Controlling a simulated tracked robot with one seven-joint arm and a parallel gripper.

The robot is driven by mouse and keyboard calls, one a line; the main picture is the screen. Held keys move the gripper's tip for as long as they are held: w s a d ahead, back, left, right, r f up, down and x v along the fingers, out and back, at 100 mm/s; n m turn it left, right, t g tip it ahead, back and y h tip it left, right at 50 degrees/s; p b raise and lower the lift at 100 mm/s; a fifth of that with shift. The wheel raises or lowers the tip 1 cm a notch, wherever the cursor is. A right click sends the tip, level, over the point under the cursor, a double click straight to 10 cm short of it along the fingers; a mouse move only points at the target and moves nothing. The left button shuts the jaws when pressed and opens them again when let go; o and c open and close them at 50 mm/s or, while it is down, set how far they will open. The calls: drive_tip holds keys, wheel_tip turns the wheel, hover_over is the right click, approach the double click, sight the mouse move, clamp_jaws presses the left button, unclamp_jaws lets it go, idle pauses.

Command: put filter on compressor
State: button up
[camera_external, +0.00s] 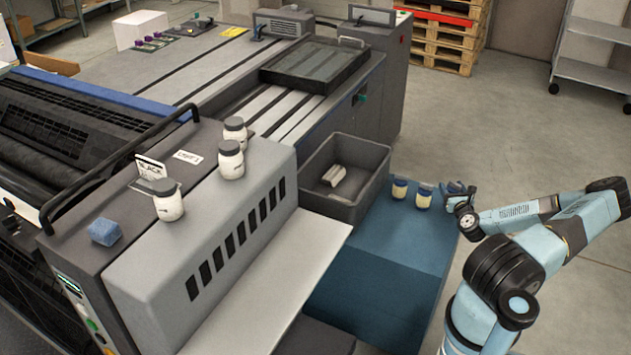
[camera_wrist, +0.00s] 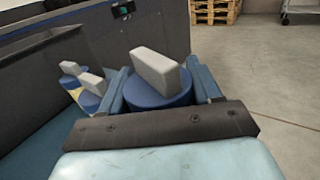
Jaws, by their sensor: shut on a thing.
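My gripper (camera_external: 457,196) is at the right edge of the blue platform, next to two small cream jars with dark blue lids, a left one (camera_external: 399,189) and a right one (camera_external: 424,197). In the wrist view my gripper (camera_wrist: 163,97) has its two fingers on either side of a round blue lid with a pale grey block-shaped grip (camera_wrist: 157,72) on top, and is shut on it. The body below that lid is hidden. I cannot pick out a filter or a compressor for certain. A small grey ribbed unit (camera_external: 284,22) stands on the far machine.
A dark grey bin (camera_external: 345,205) with a pale object inside stands left of the jars. Several dark-lidded white jars (camera_external: 231,160) and a blue sponge-like block (camera_external: 105,232) stand on the near machine. Open floor (camera_external: 510,130) lies behind my arm.

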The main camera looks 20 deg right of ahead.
drive_tip(key=shift+w+f, duration=0.15)
drive_tip(key=shift+f, duration=1.5)
drive_tip(key=o, duration=1.1)
